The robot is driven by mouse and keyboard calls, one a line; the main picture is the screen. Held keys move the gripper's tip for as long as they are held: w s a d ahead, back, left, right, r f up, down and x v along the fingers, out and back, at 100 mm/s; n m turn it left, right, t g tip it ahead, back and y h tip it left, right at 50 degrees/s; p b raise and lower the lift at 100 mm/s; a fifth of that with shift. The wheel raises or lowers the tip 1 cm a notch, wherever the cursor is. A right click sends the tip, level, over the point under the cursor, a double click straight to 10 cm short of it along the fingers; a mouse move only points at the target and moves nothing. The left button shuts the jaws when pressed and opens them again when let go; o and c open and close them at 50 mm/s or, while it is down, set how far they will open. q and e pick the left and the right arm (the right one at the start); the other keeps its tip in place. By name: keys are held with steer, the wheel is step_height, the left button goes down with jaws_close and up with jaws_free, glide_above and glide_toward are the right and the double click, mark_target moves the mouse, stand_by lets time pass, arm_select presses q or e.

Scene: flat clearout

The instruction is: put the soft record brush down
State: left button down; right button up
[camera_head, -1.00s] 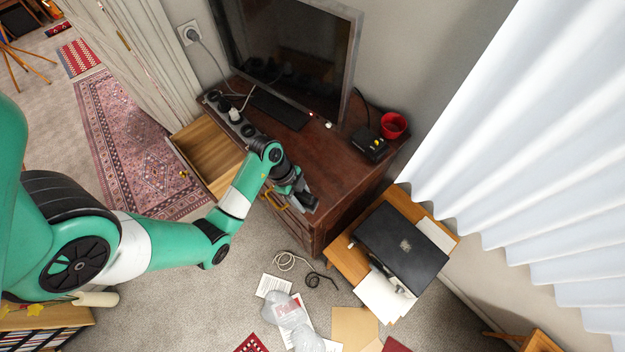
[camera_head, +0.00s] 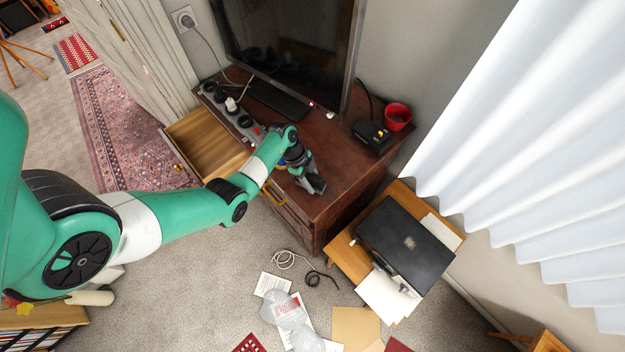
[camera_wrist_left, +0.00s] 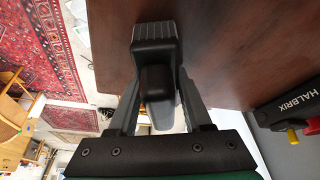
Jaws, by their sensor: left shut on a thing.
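My left gripper (camera_head: 312,184) is over the dark wooden cabinet top (camera_head: 335,150), near its front edge. In the left wrist view its fingers are shut on the soft record brush (camera_wrist_left: 155,45), a black block with a grey ribbed end. The brush is in front of the brown cabinet top in that view, and I cannot tell whether it touches the surface. In the head view the brush is small and dark at the gripper's tip. My right gripper is in neither view.
A power strip (camera_head: 222,105), a keyboard (camera_head: 278,101), a black device (camera_head: 371,133) and a red bowl (camera_head: 397,116) are on the cabinet. A screen (camera_head: 290,45) stands behind. An open drawer (camera_head: 208,145) juts out at left. A printer (camera_head: 405,245) stands at right.

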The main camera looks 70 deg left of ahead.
arm_select(q)
steer(key=shift+c, duration=1.7)
jaws_free()
steer(key=shift+r, duration=0.35)
steer(key=p+v, duration=0.3)
steer(key=v, duration=0.8)
steer(key=shift+s+a+r, duration=0.15)
steer(key=shift+s, duration=0.05)
